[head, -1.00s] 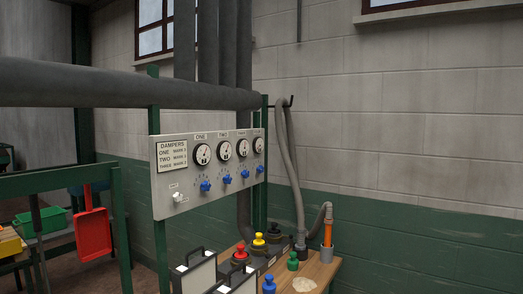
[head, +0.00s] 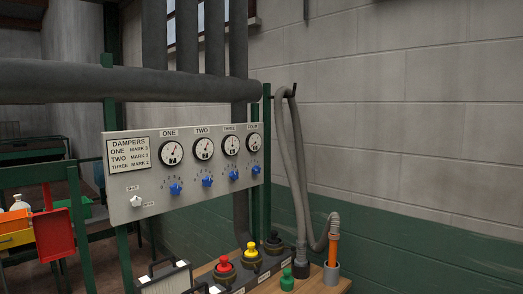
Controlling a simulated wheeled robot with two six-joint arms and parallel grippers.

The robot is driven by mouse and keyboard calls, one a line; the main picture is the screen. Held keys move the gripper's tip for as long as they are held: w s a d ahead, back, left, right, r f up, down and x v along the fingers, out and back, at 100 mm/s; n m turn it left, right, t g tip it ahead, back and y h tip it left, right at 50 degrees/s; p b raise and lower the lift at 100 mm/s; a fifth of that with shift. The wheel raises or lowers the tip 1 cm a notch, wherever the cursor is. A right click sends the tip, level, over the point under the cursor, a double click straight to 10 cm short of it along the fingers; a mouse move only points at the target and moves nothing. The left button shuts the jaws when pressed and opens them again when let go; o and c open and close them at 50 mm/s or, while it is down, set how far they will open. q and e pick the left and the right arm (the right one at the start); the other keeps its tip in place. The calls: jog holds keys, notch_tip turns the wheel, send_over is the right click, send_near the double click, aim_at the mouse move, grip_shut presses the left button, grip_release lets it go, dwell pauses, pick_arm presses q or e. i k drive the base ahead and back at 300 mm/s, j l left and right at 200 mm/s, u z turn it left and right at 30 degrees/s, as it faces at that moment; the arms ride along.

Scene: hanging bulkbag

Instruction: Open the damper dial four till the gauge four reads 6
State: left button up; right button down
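The grey damper panel (head: 150,180) is upright below a thick horizontal pipe. Damper dial four (head: 256,169) is the rightmost blue knob. Gauge four (head: 254,143) is the rightmost round gauge, above that knob; its reading is too small to tell. Gauges one (head: 171,153), two (head: 203,149) and three (head: 231,145) stand in a row to its left, each above a blue knob. A sign at the panel's left lists marks for dampers one, two and three.
A grey hose (head: 298,160) hangs right of the panel. A red dustpan (head: 52,235) hangs at left.

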aim_at(257, 170)
jog(key=i+l+u, duration=0.3)
jog(key=i+l, duration=0.2)
jog(key=l, duration=0.25)
jog(key=i+l+u, duration=0.15)
jog(key=l, duration=0.25)
jog(key=i, duration=0.05)
